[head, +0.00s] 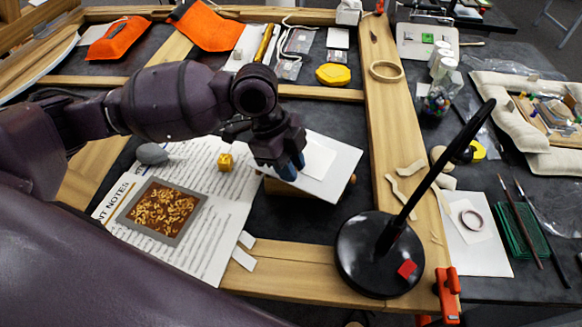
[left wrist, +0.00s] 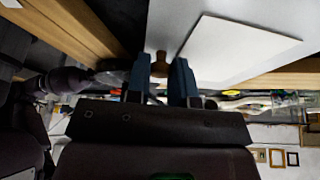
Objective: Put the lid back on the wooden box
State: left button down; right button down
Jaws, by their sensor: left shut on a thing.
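My left gripper (head: 289,166) is over the middle of the workbench, shut at the near left edge of a flat white lid (head: 338,172). The lid has a smaller white panel on its face. The left wrist view shows a small brown knob (left wrist: 159,66) between the two blue fingers, with the white lid (left wrist: 173,25) beyond them. A brown wooden piece, probably the wooden box (head: 284,189), shows under the lid's near edge and is mostly hidden. I cannot tell whether lid and box touch. My right gripper is not in view.
A black lamp (head: 376,262) stands close to the right of the lid, its arm leaning right. Wooden beams (head: 390,140) frame the dark bench.

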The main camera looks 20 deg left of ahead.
pick_arm(q)
jog(key=shift+f, duration=0.55)
jog(key=shift+f, duration=0.45)
jog(key=c, duration=1)
grip_release()
